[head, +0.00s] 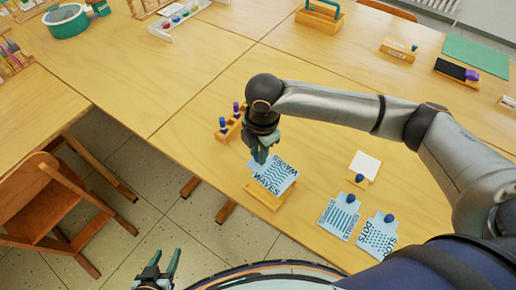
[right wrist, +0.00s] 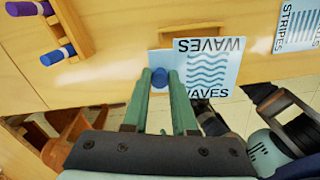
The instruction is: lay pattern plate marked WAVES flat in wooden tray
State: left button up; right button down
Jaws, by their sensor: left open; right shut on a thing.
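The light blue WAVES plate (head: 273,175) has wavy dark lines and shows its lettering at two edges. My right gripper (head: 261,153) is shut on its blue knob (right wrist: 160,77); the plate also shows in the right wrist view (right wrist: 208,68). The wooden tray (head: 264,200) is directly below the plate, near the table's front edge, and mostly hidden by it. I cannot tell whether the plate touches the tray. My left gripper (head: 160,268) is open and empty, off the table at the bottom left.
A STRIPES plate (head: 339,217) and a DOTS plate (head: 377,237), both with blue knobs, lie to the right. A white card on a wooden piece (head: 366,164) is behind them. A wooden rack with blue and purple pegs (head: 229,129) stands left of my right gripper.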

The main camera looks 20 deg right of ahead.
aim_at(254, 160)
jog(key=shift+w+a+f+n, duration=0.1)
jog(key=shift+w+a+n, duration=0.2)
jog(key=shift+a, duration=0.2)
jog(key=shift+a+f, duration=0.1)
jog(key=shift+f+b, duration=0.6)
jog(key=shift+b, duration=0.3)
notch_tip(254, 160, down, 3)
jog(key=b, duration=0.4)
jog(key=shift+f, duration=0.9)
pick_arm(q)
jog(key=f, duration=0.1)
jog(key=w+d+f, duration=0.1)
jog(key=f, duration=0.1)
jog(key=shift+w+d+f, duration=0.15)
jog(key=shift+w+f, duration=0.2)
jog(key=shift+w, duration=0.05)
jog(key=shift+s+f, duration=0.15)
jog(key=shift+f, duration=0.05)
